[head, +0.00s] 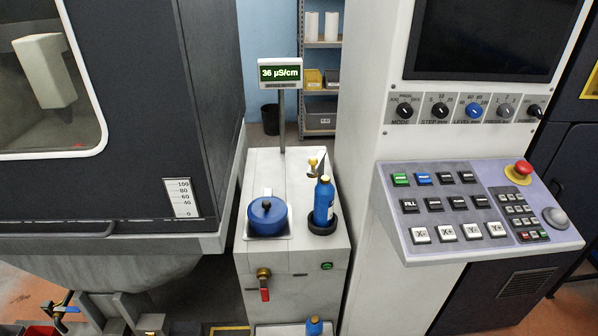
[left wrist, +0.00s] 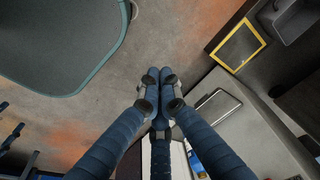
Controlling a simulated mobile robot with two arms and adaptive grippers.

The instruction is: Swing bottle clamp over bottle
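The blue bottle (head: 324,204) stands upright in a black ring holder (head: 322,227) on the right of the white cabinet top. It has a yellow cap. My right gripper is not in view.
A blue lidded pot (head: 267,216) stands left of the bottle. A display post (head: 281,125) rises behind, with its screen reading 36 µS/cm. A tall machine with a control panel (head: 470,205) borders the right, and a dark enclosure (head: 140,120) the left. Another blue bottle (head: 314,326) is below.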

